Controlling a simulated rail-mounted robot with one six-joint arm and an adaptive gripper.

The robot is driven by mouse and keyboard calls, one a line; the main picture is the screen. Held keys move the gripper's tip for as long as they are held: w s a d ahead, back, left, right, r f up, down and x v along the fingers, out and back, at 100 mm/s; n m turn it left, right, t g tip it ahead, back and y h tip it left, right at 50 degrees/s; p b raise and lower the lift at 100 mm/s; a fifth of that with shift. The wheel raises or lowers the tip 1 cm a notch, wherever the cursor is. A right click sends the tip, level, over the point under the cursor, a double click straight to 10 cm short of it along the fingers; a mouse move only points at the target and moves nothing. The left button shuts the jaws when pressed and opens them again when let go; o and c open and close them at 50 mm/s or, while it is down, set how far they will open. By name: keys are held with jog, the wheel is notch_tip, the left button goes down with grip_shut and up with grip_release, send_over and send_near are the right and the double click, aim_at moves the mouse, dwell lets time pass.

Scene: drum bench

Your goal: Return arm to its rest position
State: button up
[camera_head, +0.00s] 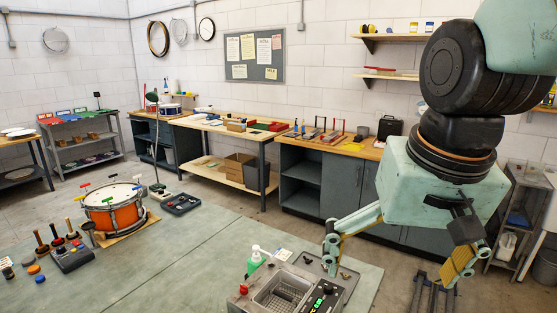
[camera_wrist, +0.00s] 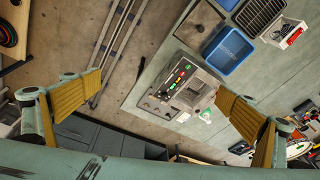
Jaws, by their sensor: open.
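My gripper (camera_head: 398,258) hangs at the right of the head view, above the right edge of the green bench top (camera_head: 205,270). Its two fingers are spread wide apart with nothing between them. In the wrist view, my gripper (camera_wrist: 163,105) shows its yellow-padded fingers at left and right, also open and empty. A grey device with a metal basin (camera_head: 280,291) stands on the bench, to the left of and below the gripper. It also shows between the fingers in the wrist view as a grey device (camera_wrist: 186,90).
An orange drum (camera_head: 113,214) stands on the bench at left. A green bottle (camera_head: 254,262) stands by the device. A blue bin (camera_wrist: 228,50) lies beyond the device. Floor rails (camera_wrist: 122,45) run beside the bench. Cabinets (camera_head: 342,185) line the back wall.

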jog(key=s+d+n+t+b, duration=0.1)
jog(key=s+d+b, duration=0.1)
jog(key=s, duration=1)
jog(key=shift+s+d+f+n, duration=0.15)
jog(key=shift+s+d+n, duration=0.15)
jog(key=shift+s+d, duration=0.05)
